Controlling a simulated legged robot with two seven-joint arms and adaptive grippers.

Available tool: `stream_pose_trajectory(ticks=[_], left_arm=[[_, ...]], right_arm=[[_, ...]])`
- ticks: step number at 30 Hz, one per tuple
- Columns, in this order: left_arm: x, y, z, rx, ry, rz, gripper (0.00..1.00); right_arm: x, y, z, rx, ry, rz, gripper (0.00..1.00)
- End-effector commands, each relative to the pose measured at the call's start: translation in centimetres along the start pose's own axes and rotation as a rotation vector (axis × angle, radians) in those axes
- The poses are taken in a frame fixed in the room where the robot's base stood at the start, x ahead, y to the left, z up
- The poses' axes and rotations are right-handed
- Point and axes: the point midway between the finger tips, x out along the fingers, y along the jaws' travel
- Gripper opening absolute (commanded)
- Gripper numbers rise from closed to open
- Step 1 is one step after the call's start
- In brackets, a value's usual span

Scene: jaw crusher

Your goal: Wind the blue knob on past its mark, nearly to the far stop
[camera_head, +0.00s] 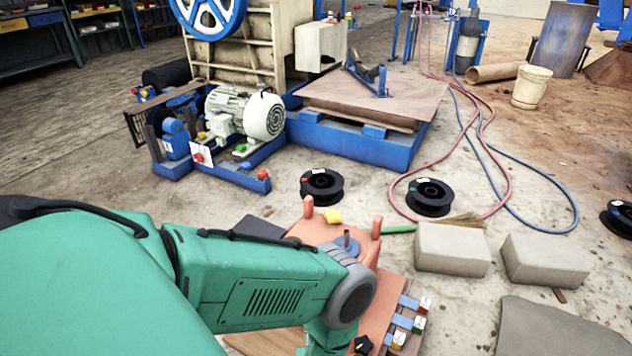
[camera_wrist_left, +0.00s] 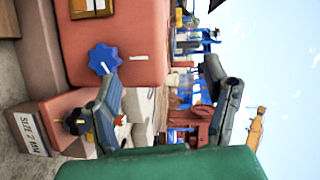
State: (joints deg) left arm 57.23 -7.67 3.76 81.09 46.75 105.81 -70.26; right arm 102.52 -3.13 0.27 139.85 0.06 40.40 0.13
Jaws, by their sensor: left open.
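The blue knob (camera_wrist_left: 104,58), lobed like a star, sits on the face of a salmon-red housing (camera_wrist_left: 140,25) in the left wrist view, which is turned on its side. A short white mark (camera_wrist_left: 138,58) is on the housing just right of the knob. My left gripper (camera_wrist_left: 162,72) is open, its two dark fingers well apart. The tip of one finger is close to the knob's lower edge in the picture; I cannot tell whether they touch. In the head view my green left arm covers part of the salmon-red machine (camera_head: 318,232), and neither the gripper nor the blue knob can be made out.
A label reading SIZE 2 MM (camera_wrist_left: 33,133) is on a nearby block. Small blue clamps (camera_head: 402,321) and a black knob (camera_head: 363,344) are on the machine. Two grey blocks (camera_head: 452,249) (camera_head: 545,260) and black spools (camera_head: 322,187) lie on the floor beyond.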

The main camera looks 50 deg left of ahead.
Motion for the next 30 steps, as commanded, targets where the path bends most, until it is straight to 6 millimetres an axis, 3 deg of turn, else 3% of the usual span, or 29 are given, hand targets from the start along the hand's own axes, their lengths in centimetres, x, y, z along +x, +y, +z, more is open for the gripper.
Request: stream_pose_trajectory(ticks=[21,30], left_arm=[[-4.9,-1.3,0.7,0.000,0.000,0.002,0.70],[-5.6,-1.4,0.8,0.000,-0.001,0.000,0.70]], right_arm=[[-2.1,0.0,-0.1,0.000,0.000,0.000,0.40],[-2.3,0.0,-0.1,0.000,0.000,0.000,0.40]])
